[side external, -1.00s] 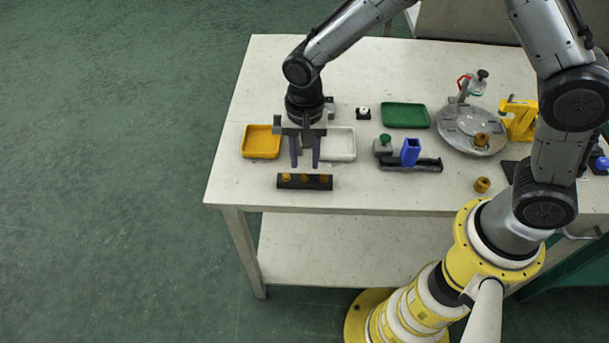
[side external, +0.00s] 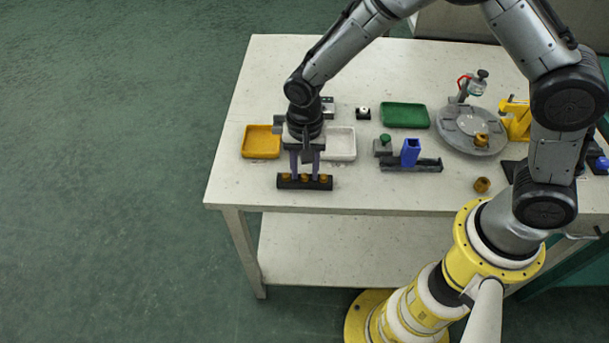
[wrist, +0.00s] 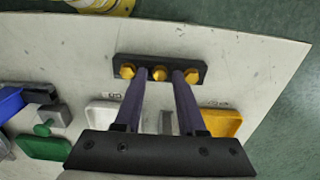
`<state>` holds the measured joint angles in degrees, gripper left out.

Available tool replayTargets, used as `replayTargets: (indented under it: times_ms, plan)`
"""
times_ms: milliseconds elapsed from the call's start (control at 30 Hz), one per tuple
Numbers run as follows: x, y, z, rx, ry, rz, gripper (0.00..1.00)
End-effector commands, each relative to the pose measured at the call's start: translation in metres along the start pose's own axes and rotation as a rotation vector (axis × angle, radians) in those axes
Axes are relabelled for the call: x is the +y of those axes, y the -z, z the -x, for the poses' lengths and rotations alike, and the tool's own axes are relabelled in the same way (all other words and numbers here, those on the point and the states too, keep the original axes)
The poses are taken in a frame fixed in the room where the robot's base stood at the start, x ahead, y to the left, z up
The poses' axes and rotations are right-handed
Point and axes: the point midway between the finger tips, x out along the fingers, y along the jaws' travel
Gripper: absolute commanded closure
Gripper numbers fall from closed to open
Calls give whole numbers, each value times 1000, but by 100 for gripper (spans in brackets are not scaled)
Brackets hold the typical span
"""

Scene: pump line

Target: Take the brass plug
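Several brass plugs are in view. My gripper (side external: 305,174) is open and points down over the rack. In the wrist view its two dark fingertips (wrist: 159,73) lie on either side of the middle plug, in the gaps to the outer plugs, with no clear contact. Another brass plug (side external: 482,185) lies on the table at the right, and one (side external: 481,140) sits on the round grey plate (side external: 460,142).
Behind the rack are a yellow tray (side external: 262,155), a white tray (side external: 343,158) and a green tray (side external: 404,127). A blue block-like holder (side external: 410,152) stands on a dark base to the right. Bare table surrounds the rack's left and front.

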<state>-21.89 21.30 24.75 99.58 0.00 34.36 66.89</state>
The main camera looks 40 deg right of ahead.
Motion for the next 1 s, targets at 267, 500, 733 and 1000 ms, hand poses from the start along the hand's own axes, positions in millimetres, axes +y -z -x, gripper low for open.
replayTargets:
  times_ms: [267, 500, 733, 1000]
  plan:
    - [0, 0, 0, 0, 0, 0, 100]
    - [0, 0, 0, 0, 0, 0, 100]
    - [0, 0, 3, 0, 0, 0, 100]
    - [0, 0, 8, 1, 2, 0, 100]
